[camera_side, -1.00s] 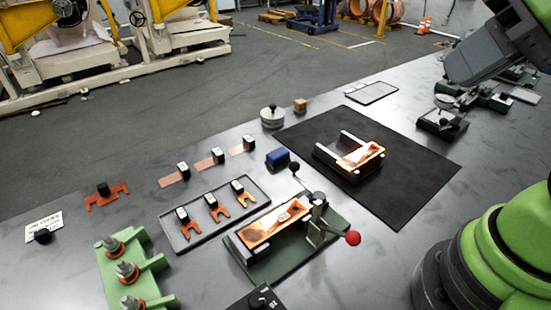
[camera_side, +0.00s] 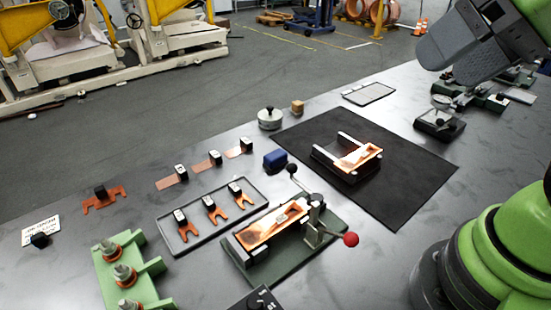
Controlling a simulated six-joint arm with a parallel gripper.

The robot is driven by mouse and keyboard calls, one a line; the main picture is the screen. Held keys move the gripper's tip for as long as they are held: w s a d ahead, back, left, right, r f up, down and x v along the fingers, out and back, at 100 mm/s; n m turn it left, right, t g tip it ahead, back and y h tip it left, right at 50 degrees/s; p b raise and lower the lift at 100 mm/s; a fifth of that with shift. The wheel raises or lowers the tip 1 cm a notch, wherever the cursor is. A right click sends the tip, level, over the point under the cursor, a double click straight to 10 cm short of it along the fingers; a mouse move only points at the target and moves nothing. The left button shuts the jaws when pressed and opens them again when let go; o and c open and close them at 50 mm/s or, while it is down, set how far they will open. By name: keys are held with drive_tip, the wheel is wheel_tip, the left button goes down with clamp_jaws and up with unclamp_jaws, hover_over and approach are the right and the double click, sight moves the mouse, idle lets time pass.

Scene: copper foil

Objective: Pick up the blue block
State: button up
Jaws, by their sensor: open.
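The blue block (camera_side: 275,160) lies on the grey table, just left of the black mat and behind the clamp fixture. It stands free, with nothing holding it. My gripper (camera_side: 440,52) shows as a dark grey body at the end of my green arm at the upper right. It is high above the table, well to the right of the block and apart from it. It is open, with nothing seen in it, and its fingertips are hard to make out.
The clamp fixture (camera_side: 325,247) with its red-knobbed lever stands in front of the block. A tray (camera_side: 177,250) of copper forks lies to the left. A round weight (camera_side: 271,118) and wooden cube (camera_side: 297,107) stand behind. The black mat (camera_side: 400,185) carries a copper-topped holder (camera_side: 345,160).

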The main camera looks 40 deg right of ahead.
drive_tip(key=w+n+g, duration=0.2)
drive_tip(key=w, duration=0.9)
drive_tip(key=n+g+h, duration=0.2)
drive_tip(key=n+g, duration=0.2)
hover_over(276, 154)
drive_tip(key=f, duration=2.5)
drive_tip(key=shift+s+d+f, duration=0.2)
drive_tip(key=shift+s+f, duration=0.15)
drive_tip(key=shift+f, duration=0.05)
drive_tip(key=shift+w+a+f, duration=0.1)
drive_tip(key=shift+w+f, duration=0.1)
drive_tip(key=shift+f, duration=1.2)
drive_tip(key=shift+w+a+f, duration=0.1)
drive_tip(key=shift+w+f, duration=0.1)
drive_tip(key=shift+f, duration=1.15)
drive_tip(key=shift+r, duration=0.1)
drive_tip(key=c, duration=0.7)
wheel_tip(276, 154, up, 10)
drive_tip(key=shift+f, duration=0.1)
